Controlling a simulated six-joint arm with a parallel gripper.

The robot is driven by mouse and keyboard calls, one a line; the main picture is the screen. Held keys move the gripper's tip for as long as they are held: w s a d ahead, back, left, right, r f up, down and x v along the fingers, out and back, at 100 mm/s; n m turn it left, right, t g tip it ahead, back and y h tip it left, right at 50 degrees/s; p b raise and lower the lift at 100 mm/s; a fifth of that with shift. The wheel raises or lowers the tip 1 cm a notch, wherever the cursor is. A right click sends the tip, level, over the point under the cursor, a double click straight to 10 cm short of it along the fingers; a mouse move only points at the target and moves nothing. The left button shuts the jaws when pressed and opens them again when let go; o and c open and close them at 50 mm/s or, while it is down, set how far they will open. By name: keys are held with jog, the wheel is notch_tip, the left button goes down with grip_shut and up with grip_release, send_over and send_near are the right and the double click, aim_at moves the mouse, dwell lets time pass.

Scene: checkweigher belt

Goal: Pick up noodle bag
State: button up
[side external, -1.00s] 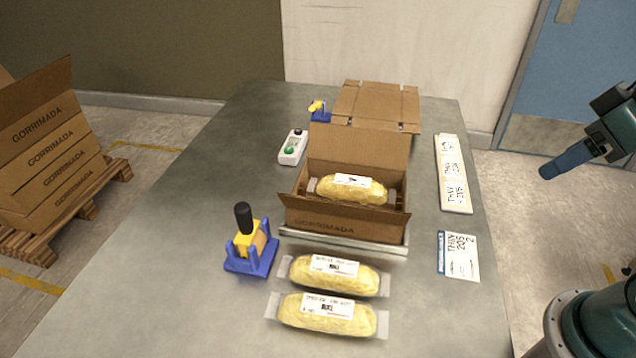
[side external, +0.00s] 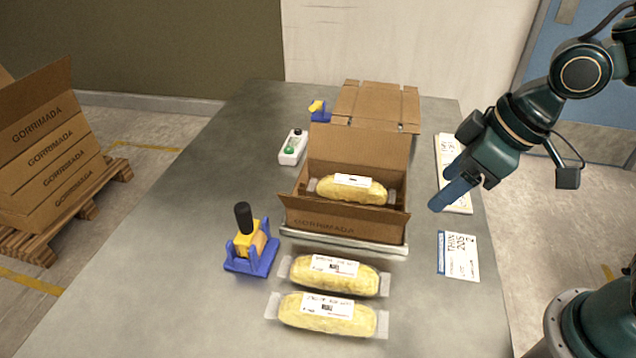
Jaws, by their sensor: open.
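Two clear noodle bags with yellow contents and white labels lie on the grey table in front of the box: one nearer the box (side external: 345,284) and one closer to the front edge (side external: 310,321). Another noodle bag (side external: 338,193) lies inside the open cardboard box (side external: 345,222), which stands on a metal plate. My gripper (side external: 437,206), with blue fingers, is in the air right of the box, up and to the right of the two loose bags. It is open and touches nothing; the fingers overlap in this view.
A blue holder with a yellow, black-handled tool (side external: 247,246) stands left of the bags. Printed cards (side external: 458,256) lie on the right. The table's left side is clear.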

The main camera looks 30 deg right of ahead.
jog(key=w+a+f+n+g, duration=0.1)
jog(key=a+f+n, duration=0.1)
jog(key=a+f, duration=0.3)
jog(key=n+g+y, duration=0.1)
jog(key=n+y, duration=0.1)
send_near(334, 305)
notch_tip(334, 305, up, 2)
jog(key=shift+s+d+r, duration=0.1)
jog(key=shift+s, duration=0.15)
jog(key=shift+x, duration=4.25)
jog(key=shift+d+x, duration=0.15)
jog(key=shift+x, duration=1.15)
jog(key=shift+d+x, duration=0.15)
jog(key=shift+x, duration=1.15)
jog(key=shift+c, duration=0.4)
jog(key=c, duration=0.8)
